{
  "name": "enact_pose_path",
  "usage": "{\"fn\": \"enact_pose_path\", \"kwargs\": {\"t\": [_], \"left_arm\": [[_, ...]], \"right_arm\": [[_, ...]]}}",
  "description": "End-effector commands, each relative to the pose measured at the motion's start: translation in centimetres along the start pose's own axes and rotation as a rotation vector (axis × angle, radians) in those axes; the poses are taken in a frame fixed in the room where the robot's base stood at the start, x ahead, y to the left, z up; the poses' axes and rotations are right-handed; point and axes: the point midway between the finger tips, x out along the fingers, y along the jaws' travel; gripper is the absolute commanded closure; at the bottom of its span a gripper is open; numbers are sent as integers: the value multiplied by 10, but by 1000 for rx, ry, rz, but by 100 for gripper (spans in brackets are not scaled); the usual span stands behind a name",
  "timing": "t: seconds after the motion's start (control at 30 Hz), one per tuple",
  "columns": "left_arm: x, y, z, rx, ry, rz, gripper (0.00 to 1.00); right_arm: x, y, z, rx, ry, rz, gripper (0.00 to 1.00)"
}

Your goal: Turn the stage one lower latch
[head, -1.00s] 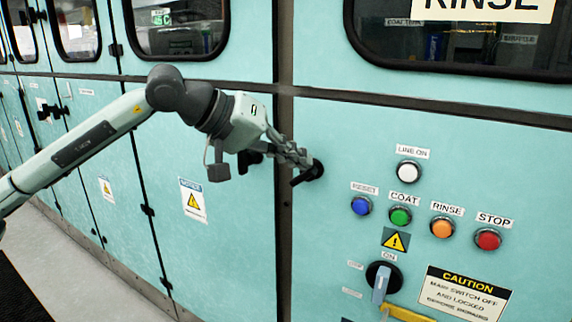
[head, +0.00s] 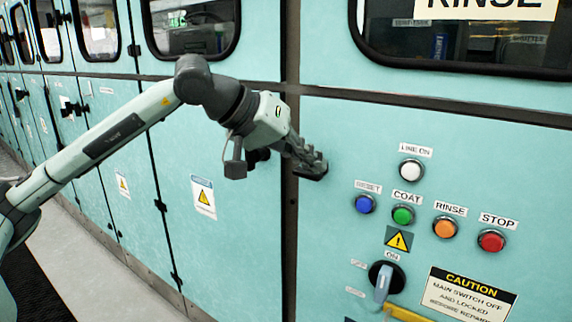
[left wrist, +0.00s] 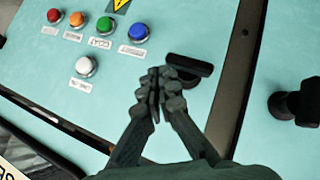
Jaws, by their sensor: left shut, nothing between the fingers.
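My left gripper (head: 310,162) is at the turquoise panel, just right of the dark vertical post, with its fingers shut and empty. In the left wrist view its closed fingertips (left wrist: 156,84) are close beside a black latch (left wrist: 190,68), whose bar lies roughly crosswise to the post. I cannot tell whether they touch. In the head view the gripper largely hides this latch. A second black latch (left wrist: 297,103) sits across the post, partly cut off by the wrist picture's edge. No label shows which latch is the stage one lower one. My right gripper is not in view.
Right of the gripper are the white button (head: 411,170), several coloured buttons and a rotary switch (head: 383,278) with a yellow bar below. Windows line the upper doors. A warning label (head: 203,198) is on the door to the left. Grey floor (head: 130,285) lies below.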

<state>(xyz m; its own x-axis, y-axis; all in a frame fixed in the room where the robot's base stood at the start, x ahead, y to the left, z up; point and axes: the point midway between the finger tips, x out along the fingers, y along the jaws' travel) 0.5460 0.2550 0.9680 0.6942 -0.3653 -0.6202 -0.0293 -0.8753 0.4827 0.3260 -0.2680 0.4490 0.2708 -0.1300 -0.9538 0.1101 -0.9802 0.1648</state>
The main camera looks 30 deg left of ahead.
Motion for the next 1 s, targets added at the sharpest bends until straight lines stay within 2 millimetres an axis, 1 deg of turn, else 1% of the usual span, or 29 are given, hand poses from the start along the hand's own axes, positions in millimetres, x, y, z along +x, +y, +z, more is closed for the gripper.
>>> {"fn": "enact_pose_path", "kwargs": {"t": [0.4,0.77,0.87,0.9,1.0], "left_arm": [[2,2,2,1,1,0,100],[2,2,2,0,1,1,100],[-1,4,0,0,2,1,100],[-4,6,-2,0,3,0,100],[-14,11,-7,0,4,0,100]], "right_arm": [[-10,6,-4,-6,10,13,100],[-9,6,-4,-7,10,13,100],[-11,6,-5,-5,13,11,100],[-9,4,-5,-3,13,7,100],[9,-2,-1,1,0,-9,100]]}}
